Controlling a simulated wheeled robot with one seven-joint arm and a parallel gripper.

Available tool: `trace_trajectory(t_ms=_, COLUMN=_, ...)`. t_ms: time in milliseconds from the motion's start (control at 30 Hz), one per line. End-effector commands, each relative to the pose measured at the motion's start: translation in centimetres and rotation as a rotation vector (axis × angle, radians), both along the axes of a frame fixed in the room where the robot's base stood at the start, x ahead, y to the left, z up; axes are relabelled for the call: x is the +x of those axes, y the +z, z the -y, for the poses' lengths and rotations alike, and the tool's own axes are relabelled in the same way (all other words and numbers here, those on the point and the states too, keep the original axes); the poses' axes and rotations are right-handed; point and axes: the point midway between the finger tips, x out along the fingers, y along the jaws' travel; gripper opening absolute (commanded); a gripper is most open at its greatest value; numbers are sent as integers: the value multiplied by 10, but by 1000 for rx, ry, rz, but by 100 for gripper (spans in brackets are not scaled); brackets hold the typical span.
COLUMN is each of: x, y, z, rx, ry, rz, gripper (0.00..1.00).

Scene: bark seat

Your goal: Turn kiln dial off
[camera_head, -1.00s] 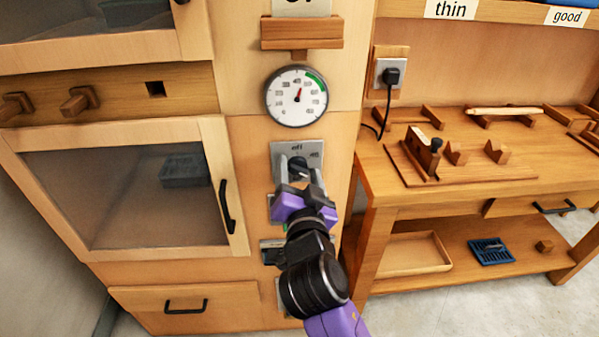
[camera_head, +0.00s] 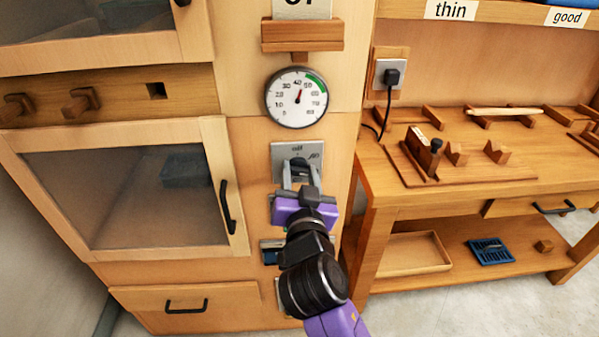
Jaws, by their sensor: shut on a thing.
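The kiln dial is a small dark knob (camera_head: 298,165) on a grey metal plate (camera_head: 284,152) on the wooden kiln front, below the round gauge. The plate carries small markings along its top, one of which seems to read "off". My gripper (camera_head: 299,178), with grey fingers and a purple body, reaches up to the plate from below. Its fingers are shut on the knob, one at each side. The fingers hide part of the knob, so its exact pointing is hard to read.
A round white gauge (camera_head: 297,97) with a red needle and green arc sits above the plate. The kiln's glass door (camera_head: 130,190) with a black handle is at left. A workbench (camera_head: 420,190) with wooden fixtures stands at right. A black plug (camera_head: 391,76) sits in a wall socket.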

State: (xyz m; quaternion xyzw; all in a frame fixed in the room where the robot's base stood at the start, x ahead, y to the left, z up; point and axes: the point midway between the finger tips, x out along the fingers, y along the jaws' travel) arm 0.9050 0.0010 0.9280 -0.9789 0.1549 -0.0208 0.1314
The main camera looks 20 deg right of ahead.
Motion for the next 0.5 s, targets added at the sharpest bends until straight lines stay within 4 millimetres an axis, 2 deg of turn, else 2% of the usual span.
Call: trace_trajectory(t_ms=500, x=0, y=2, z=-1, rx=-467, ry=-1, rz=-153, gripper=0)
